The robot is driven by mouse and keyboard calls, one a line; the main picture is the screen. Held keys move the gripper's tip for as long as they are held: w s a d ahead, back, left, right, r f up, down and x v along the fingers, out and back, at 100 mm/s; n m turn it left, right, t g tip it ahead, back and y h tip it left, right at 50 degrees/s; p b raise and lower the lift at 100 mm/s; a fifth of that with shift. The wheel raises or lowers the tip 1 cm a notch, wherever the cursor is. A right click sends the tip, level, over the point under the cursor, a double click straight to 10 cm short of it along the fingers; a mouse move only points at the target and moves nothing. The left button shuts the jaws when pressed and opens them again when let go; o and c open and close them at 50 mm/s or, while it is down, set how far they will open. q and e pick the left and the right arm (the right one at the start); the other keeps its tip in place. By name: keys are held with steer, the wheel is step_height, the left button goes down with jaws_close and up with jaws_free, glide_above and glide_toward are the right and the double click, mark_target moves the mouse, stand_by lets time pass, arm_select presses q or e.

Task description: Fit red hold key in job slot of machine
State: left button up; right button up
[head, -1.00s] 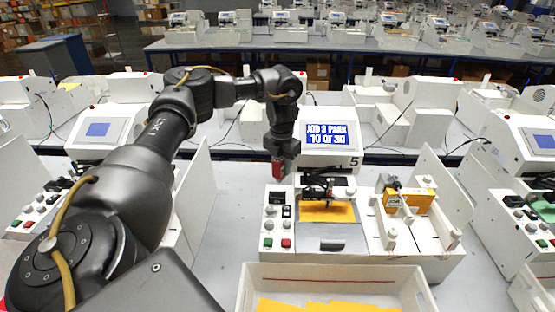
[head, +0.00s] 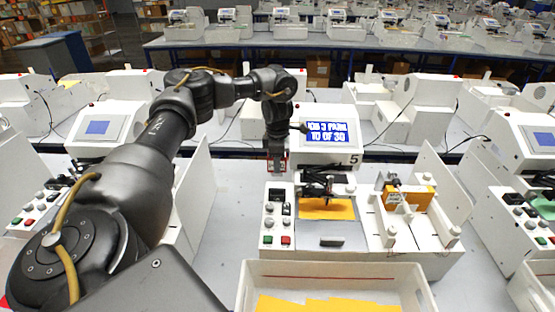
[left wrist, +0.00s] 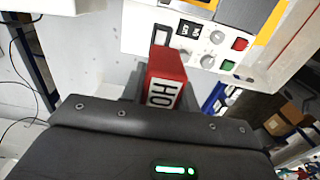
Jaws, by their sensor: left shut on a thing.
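My left gripper (head: 277,164) is shut on the red hold key (left wrist: 166,76), a red block with a white label reading "HO" in the left wrist view. In the head view the gripper points down beside the machine's screen, above the back left of the control panel. The white machine (head: 335,255) has a black-framed opening, which looks like the job slot (head: 277,196), at the back of that panel. It also shows in the left wrist view (left wrist: 160,36), just beyond the key, partly covered by it. The key is apart from the slot. My right gripper is not in view.
The machine's screen (head: 327,132) stands behind the panel. The black pen carriage (head: 320,178) is over an orange sheet (head: 327,210) to the right. A white tray (head: 340,268) with orange sheets is in front. Bare table lies left of the machine.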

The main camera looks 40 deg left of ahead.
mark_target(277, 176)
arm_select(q)
step_height(277, 176, down, 4)
steer(key=shift+f+b, duration=0.1)
steer(key=shift+b, duration=0.4)
steer(key=shift+f+b, duration=0.85)
steer(key=shift+f, duration=0.75)
steer(key=shift+f, duration=0.45)
steer(key=shift+f+b, duration=0.7)
steer(key=shift+f, duration=0.45)
steer(key=o, duration=1.1)
steer(key=shift+c, duration=0.2)
steer(key=shift+r, duration=0.1)
